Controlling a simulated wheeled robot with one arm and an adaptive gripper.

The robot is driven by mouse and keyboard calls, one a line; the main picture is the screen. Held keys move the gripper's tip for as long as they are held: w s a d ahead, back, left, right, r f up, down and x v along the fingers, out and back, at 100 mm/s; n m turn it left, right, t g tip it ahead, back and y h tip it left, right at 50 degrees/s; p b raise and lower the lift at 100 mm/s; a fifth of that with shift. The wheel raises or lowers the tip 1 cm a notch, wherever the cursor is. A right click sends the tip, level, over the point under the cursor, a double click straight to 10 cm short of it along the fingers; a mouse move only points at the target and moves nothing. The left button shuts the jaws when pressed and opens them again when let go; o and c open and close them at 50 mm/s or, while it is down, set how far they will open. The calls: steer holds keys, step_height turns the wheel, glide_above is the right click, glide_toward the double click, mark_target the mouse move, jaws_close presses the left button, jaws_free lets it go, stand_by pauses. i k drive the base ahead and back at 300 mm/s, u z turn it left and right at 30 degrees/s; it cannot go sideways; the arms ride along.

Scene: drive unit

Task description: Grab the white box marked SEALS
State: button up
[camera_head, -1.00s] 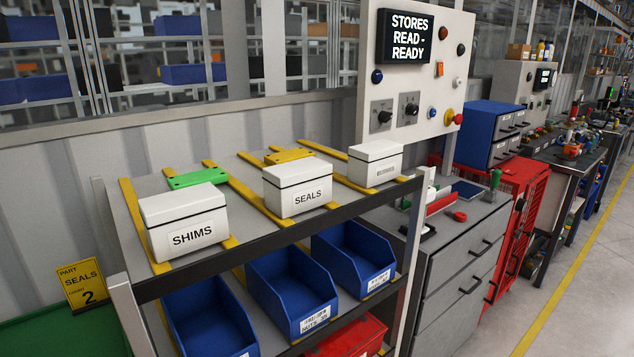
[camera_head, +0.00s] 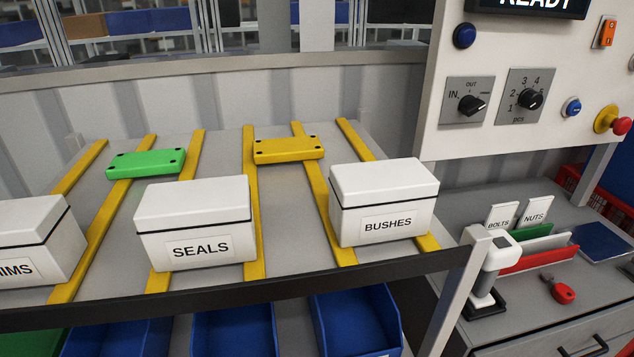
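The white box marked SEALS (camera_head: 196,224) stands on the grey top shelf (camera_head: 110,240), in the middle of three white boxes. It has a white lid with a dark seam and a printed label on the front. It rests across two yellow rails. My gripper is not in view.
The BUSHES box (camera_head: 384,202) stands to its right, and a box with a label ending IMS (camera_head: 35,240) is cut off at left. A green block (camera_head: 146,163) and a yellow block (camera_head: 288,150) lie behind. Blue bins (camera_head: 235,333) sit below. A control panel (camera_head: 535,85) rises at right.

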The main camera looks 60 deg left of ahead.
mark_target(195, 223)
steer(key=i, duration=1.5)
steer(key=u, duration=4.95)
